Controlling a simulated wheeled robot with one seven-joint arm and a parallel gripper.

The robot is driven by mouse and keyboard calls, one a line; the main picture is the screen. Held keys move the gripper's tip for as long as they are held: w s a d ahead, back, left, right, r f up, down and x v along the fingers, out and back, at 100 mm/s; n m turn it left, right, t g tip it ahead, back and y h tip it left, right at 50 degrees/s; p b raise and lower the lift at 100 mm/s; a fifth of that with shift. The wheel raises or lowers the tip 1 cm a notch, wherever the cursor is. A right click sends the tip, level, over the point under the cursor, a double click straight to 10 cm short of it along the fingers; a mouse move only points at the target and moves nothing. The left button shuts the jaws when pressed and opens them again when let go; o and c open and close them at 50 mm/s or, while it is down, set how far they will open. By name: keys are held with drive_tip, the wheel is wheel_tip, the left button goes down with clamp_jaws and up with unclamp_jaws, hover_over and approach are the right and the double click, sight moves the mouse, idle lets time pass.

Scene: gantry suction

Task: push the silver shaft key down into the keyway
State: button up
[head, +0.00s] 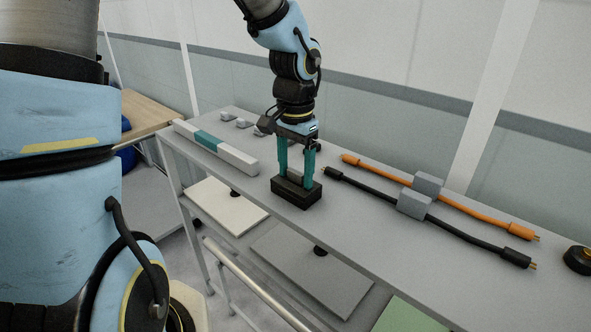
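A black block (297,196) sits near the front edge of the grey bench. My gripper (296,178) points straight down over it, with two teal fingers spread apart and their tips at the top of the block. I see no silver key between the fingers. The silver shaft key and the keyway cannot be made out; the fingers and the block's walls may hide them.
A grey and teal bar (243,160) lies left of the block, with small grey pieces (226,115) behind it. Right are an orange cable (465,205), a black cable (465,235), grey blocks (414,203) and a black round part (579,260). The right front of the bench (400,255) is clear.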

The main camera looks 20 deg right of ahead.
sight(296, 172)
drive_tip(key=shift+o, duration=0.8)
wheel_tip(296, 172, up, 11)
drive_tip(key=b, duration=0.1)
drive_tip(key=shift+f, duration=0.1)
